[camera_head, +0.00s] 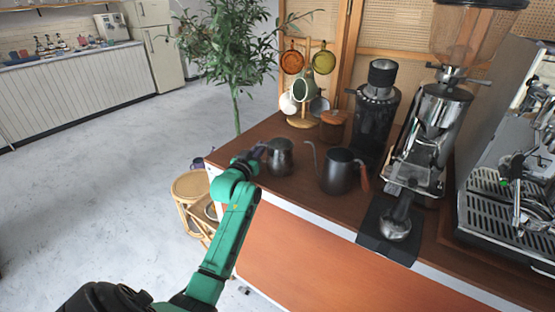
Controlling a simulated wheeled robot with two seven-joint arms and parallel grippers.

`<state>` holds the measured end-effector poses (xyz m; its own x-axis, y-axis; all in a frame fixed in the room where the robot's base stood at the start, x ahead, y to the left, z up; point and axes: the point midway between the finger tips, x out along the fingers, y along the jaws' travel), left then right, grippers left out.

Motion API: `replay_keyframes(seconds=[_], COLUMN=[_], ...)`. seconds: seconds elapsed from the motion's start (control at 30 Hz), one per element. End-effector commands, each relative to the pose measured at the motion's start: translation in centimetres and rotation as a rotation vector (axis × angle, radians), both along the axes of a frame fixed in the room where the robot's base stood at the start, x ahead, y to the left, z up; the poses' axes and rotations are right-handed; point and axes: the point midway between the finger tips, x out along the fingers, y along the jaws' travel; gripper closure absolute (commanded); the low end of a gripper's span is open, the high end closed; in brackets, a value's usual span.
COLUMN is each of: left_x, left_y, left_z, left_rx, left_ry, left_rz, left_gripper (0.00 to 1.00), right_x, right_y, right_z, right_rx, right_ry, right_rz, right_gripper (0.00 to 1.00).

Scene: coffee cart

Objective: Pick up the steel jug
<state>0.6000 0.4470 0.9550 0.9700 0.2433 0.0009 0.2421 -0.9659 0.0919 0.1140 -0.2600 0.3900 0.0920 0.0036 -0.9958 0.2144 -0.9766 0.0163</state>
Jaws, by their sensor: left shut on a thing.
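The steel jug (281,157) is a small dark grey metal pitcher standing upright on the wooden counter top (298,190), near its left end. My left arm, green, comes up from the bottom. My left gripper (262,152) is at the left side of the jug and is shut on it. The fingertips are small and partly hidden against the jug. I cannot make out a gap between the jug's base and the counter. My right gripper is not in view.
A black gooseneck kettle (338,171) stands just right of the jug. Behind are a mug rack (305,85), a wooden-lidded canister (332,126) and a black grinder (376,110). A larger grinder (425,130) and an espresso machine (510,180) fill the right. A rattan stool (190,186) stands left of the counter.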

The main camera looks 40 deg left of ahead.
Motion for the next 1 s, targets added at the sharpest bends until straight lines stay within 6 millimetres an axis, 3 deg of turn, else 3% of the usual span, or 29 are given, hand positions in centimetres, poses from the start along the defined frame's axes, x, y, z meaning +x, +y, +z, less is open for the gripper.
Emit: replay_keyframes(seconds=[0.77, 0.87, 1.0], left_x=[0.0, 0.0, 0.0], left_y=[0.0, 0.0, 0.0], left_z=[0.1, 0.8, 3.3], left_rx=[0.000, 0.001, 0.001], left_ry=[0.001, -0.001, -0.005], left_rz=[0.000, -0.001, 0.000], left_gripper=[1.00, 1.00, 1.00], right_x=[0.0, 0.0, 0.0], right_y=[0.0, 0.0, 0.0], right_z=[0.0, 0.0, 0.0], right_rx=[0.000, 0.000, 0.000], right_ry=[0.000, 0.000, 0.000], right_rz=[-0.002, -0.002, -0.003], right_gripper=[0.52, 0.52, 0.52])
